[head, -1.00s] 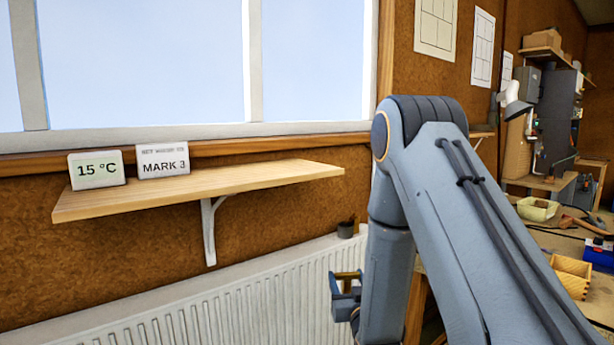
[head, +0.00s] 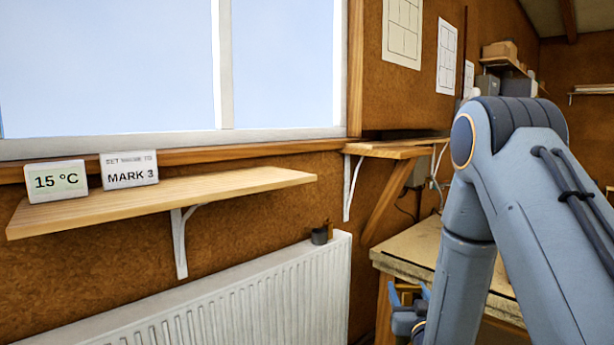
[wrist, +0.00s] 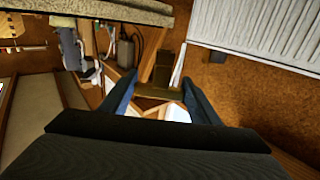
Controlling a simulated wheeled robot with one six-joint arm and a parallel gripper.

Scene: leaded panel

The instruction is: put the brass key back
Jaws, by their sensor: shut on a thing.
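The brass key (wrist: 162,74) shows in the wrist view as a dull brown T-shaped piece, with its crossbar between my fingers. My gripper (wrist: 160,92) is shut on it, one blue finger at each side. In the head view my gripper (head: 408,308) is low, right of the radiator and in front of the bench, partly hidden by my arm. The key cannot be clearly made out there. A small dark cylinder (head: 320,236) with a brown piece beside it is at the far end of the radiator top.
A wooden shelf (head: 240,181) holds a 15 °C display (head: 56,181) and a MARK 3 sign (head: 129,170). The white radiator (head: 250,300) runs below. A second shelf (head: 390,149) and a workbench (head: 420,250) stand behind my arm.

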